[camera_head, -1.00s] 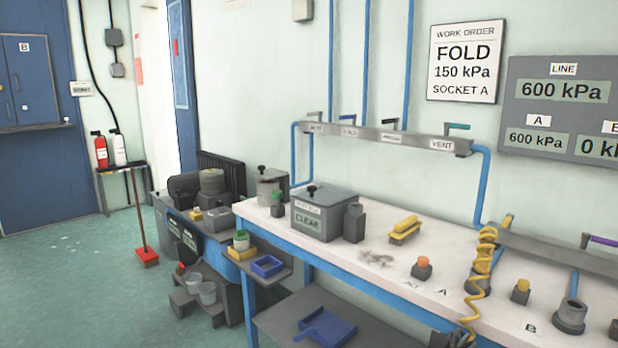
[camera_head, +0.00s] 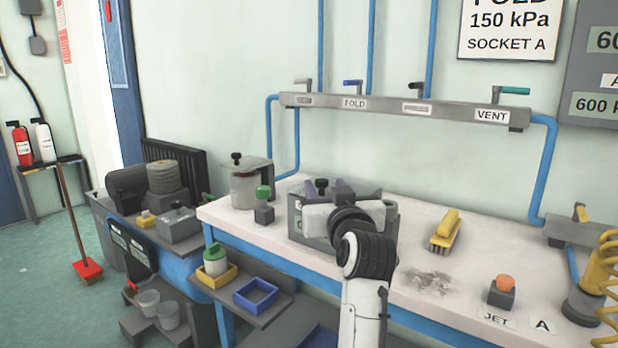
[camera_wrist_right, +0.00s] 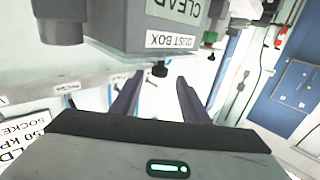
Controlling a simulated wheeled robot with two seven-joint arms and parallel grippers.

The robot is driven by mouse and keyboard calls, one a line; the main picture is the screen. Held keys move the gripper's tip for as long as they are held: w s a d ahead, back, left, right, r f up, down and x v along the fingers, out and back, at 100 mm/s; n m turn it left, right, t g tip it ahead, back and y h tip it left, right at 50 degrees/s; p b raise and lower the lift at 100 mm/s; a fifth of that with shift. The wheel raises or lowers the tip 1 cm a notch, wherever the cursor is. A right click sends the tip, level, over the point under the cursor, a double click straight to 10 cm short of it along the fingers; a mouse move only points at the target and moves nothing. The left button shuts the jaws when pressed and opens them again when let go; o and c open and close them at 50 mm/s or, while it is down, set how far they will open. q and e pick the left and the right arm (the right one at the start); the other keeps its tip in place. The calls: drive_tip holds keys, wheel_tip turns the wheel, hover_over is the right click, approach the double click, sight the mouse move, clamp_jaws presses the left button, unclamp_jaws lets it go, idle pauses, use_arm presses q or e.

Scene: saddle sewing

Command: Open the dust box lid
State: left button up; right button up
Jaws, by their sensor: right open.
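The grey dust box (camera_head: 311,241) stands on the white bench, its front mostly hidden behind my right arm. Its black lid knob (camera_head: 321,184) shows above the lid, which looks shut. My right gripper (camera_head: 327,189) is open, at the height of the lid, with its fingers near the knob. In the right wrist view, which is upside down, the dust box (camera_wrist_right: 150,28) shows its label and the knob (camera_wrist_right: 160,70) lies in line with the gap between the open fingertips (camera_wrist_right: 157,82). I cannot tell whether they touch it. My left gripper is out of view.
A grey pot (camera_head: 246,188) and a green-topped block (camera_head: 264,209) stand left of the box. A yellow brush (camera_head: 445,232) lies to the right beside a patch of dust (camera_head: 430,282). The pipe rack (camera_head: 400,108) runs along the wall behind.

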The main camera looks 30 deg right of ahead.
drive_tip(key=x, duration=0.8)
drive_tip(key=shift+w+d+r, duration=0.1)
drive_tip(key=shift+w+d, duration=0.1)
drive_tip(key=shift+w, duration=0.1)
clamp_jaws()
